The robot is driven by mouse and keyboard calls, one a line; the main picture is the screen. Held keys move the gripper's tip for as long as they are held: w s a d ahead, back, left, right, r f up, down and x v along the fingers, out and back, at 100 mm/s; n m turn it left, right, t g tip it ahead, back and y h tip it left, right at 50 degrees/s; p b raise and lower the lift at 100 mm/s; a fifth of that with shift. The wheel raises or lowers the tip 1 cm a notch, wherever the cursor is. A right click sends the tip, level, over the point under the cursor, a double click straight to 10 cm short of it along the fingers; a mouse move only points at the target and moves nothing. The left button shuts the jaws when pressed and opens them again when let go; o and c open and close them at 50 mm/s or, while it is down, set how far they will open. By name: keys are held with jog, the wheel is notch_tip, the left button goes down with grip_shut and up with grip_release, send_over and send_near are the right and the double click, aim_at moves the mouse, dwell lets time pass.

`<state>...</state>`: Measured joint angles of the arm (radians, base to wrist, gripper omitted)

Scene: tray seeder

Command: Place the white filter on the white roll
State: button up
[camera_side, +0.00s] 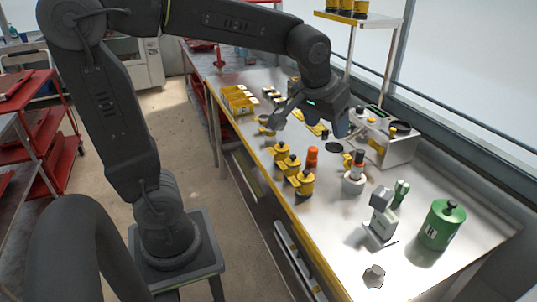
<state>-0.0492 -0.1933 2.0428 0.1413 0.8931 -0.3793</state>
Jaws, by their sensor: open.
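My gripper (311,125) is above the far half of the metal bench, with its two fingers spread apart. I see nothing held between them. A short white cylinder (353,186), which may be the white roll, stands on the bench to the right of and nearer than my gripper. A bottle with a dark cap and a reddish band (358,164) stands on or just behind it; I cannot tell which. I cannot make out the white filter for certain. The arm and gripper hide part of the bench behind them.
Several yellow canisters (291,166) line the bench's left edge, beside an orange bottle (312,157). A grey-white device (381,217), a green canister (441,224) and a small grey knob (374,275) stand nearer. A metal box (393,150) is at right. Yellow bins (238,100) stand farther back.

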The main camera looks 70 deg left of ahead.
jog(key=s+d+f+m, duration=0.1)
jog(key=s+d+m, duration=0.1)
jog(key=s, duration=0.5)
jog(key=s+d+f+m+t+h, duration=0.1)
jog(key=s+m, duration=0.1)
jog(key=s, duration=0.5)
jog(key=shift+s+d+f, duration=0.15)
jog(key=shift+s+d, duration=0.1)
jog(key=shift+d, duration=0.1)
